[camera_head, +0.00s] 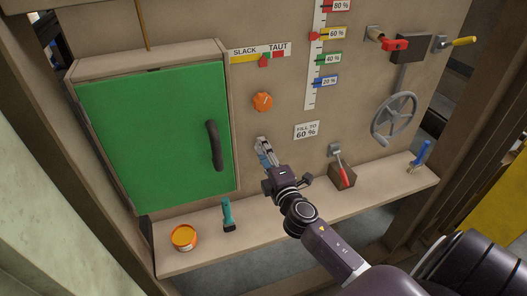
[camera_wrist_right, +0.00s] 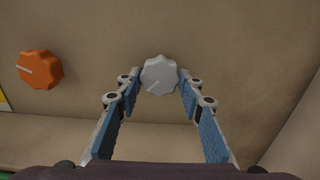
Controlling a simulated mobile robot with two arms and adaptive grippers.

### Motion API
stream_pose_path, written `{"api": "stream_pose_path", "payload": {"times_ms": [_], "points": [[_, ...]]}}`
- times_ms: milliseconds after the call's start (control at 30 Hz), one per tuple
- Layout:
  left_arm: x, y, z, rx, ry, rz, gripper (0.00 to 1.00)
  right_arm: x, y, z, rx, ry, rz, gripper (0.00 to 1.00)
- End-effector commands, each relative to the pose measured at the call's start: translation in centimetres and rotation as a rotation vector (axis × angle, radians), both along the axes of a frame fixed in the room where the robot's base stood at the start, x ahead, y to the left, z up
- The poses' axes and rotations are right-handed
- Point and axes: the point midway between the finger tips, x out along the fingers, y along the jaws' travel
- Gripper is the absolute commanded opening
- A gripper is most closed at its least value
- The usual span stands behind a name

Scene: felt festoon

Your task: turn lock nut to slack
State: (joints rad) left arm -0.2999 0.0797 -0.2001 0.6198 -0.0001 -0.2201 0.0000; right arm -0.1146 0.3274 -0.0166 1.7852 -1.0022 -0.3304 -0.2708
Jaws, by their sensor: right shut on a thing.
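A grey lobed knob (camera_wrist_right: 159,75) with a pale pointer line sits on the wall panel in the wrist view. My right gripper (camera_head: 262,150) reaches up to the panel; in the wrist view its fingertips (camera_wrist_right: 160,78) stand on either side of the grey knob and are shut on it. In the head view the gripper mostly hides that knob. An orange lobed knob (camera_head: 262,101) is above the gripper; it also shows at left in the wrist view (camera_wrist_right: 40,70). No label names either knob as the lock nut. A SLACK–TAUT scale (camera_head: 259,53) is above the orange knob.
A green door (camera_head: 150,135) with a dark handle is at left. A percent gauge (camera_head: 316,60), a handwheel (camera_head: 394,119) and a red-handled lever (camera_head: 343,172) are to the right. The shelf (camera_head: 270,220) below holds an orange tin (camera_head: 184,238) and a teal tool (camera_head: 228,215).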

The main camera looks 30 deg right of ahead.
Motion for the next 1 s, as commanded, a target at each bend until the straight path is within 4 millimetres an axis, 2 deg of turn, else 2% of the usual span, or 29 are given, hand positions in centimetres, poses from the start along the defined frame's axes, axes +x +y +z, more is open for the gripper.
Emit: {"api": "stream_pose_path", "payload": {"times_ms": [300, 333, 467, 800, 1000], "points": [[0.0, 0.0, 0.0, 0.0, 0.0, -0.001, 0.4, 0.0, 0.1, -0.1, -0.005, 0.002, 0.002, 0.11], [0.0, 0.0, 0.0, 0.0, 0.0, -0.001, 0.4, 0.0, 0.1, -0.1, -0.005, 0.002, 0.002, 0.37], [0.0, 0.0, 0.0, 0.0, 0.0, -0.001, 0.4, 0.0, 0.1, -0.1, -0.004, 0.002, 0.002, 0.51], [-0.1, 0.4, 0.0, 0.004, 0.001, 0.0, 0.4, -0.3, 0.1, -0.1, -0.002, 0.001, 0.001, 0.53], [-0.1, 0.2, 0.0, 0.002, 0.001, 0.0, 0.4, -2.8, 0.7, -0.2, 0.001, 0.004, 0.001, 0.53]]}}
